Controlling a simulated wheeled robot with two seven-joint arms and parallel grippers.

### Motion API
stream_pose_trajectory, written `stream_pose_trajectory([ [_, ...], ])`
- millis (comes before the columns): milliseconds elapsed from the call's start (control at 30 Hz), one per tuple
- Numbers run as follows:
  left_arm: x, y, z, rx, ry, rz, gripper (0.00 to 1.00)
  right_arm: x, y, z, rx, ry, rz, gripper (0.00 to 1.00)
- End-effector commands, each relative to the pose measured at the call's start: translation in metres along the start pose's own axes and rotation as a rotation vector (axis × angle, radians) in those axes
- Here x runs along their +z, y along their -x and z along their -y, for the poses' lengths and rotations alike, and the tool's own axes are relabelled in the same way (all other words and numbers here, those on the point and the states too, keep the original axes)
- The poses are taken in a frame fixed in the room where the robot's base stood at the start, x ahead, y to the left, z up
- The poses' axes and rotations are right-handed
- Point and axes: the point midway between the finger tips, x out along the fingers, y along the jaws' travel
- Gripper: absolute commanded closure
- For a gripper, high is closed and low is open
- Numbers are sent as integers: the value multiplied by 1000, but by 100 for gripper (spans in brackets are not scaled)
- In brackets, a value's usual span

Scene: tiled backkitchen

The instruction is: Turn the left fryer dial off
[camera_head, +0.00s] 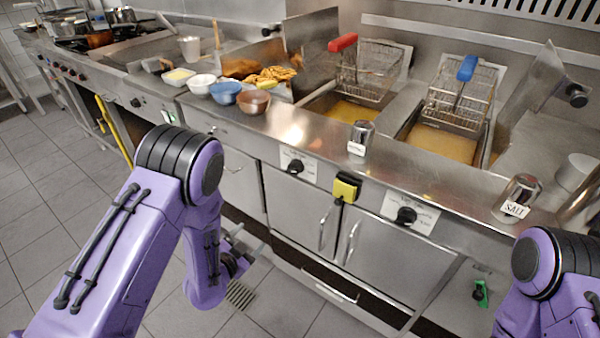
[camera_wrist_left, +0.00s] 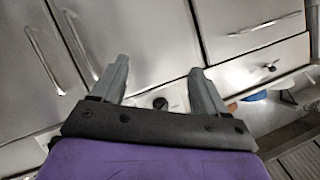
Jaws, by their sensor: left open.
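The left fryer dial (camera_head: 295,167) is a black knob on a white label plate on the steel front, below the left fryer (camera_head: 345,109). My left gripper (camera_head: 240,250) is open and empty, lower and to the left of this dial, in front of the cabinet doors and apart from them. In the left wrist view, the open fingers (camera_wrist_left: 158,70) show with a black knob (camera_wrist_left: 160,103) on a pale plate beyond and between them, likely the left dial. The right fryer dial (camera_head: 406,216) sits farther right. My right arm shows at the right edge; its gripper is out of view.
A yellow box (camera_head: 346,187) sticks out between the dials. Cabinet door handles (camera_head: 326,228) stand out below. Several bowls (camera_head: 225,92), a shaker (camera_head: 361,137) and a salt shaker (camera_head: 517,198) stand on the counter. The tiled floor at left is clear.

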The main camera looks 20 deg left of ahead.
Motion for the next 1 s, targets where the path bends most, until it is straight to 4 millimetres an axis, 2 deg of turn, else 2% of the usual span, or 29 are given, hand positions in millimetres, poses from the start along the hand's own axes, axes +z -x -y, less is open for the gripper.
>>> stream_pose_trajectory([
  [33, -43, -19, 17, -13, -160, -148, 26, 0, -1, 0, 0, 0, 0, 57],
  [100, -90, -31, 33, -40, -350, -306, 26, 1, -2, 0, 0, 0, 0, 57],
  [200, -128, -37, 43, -71, -504, -429, 26, 0, -1, 0, 0, 0, 0, 57],
  [367, -146, -55, 45, -80, -546, -460, 26, -2, 5, -1, 0, 0, 0, 57],
  [600, -168, -103, 43, -80, -543, -456, 26, -6, 15, -2, 0, 0, 0, 57],
  [700, -174, -119, 41, -79, -542, -454, 26, -7, 16, -2, 0, 0, 0, 57],
  [833, -179, -129, 40, -78, -541, -453, 26, -7, 17, -2, 0, 0, 0, 57],
  [1000, -179, -132, 40, -77, -541, -452, 26, -7, 17, -2, 0, 0, 0, 57],
])
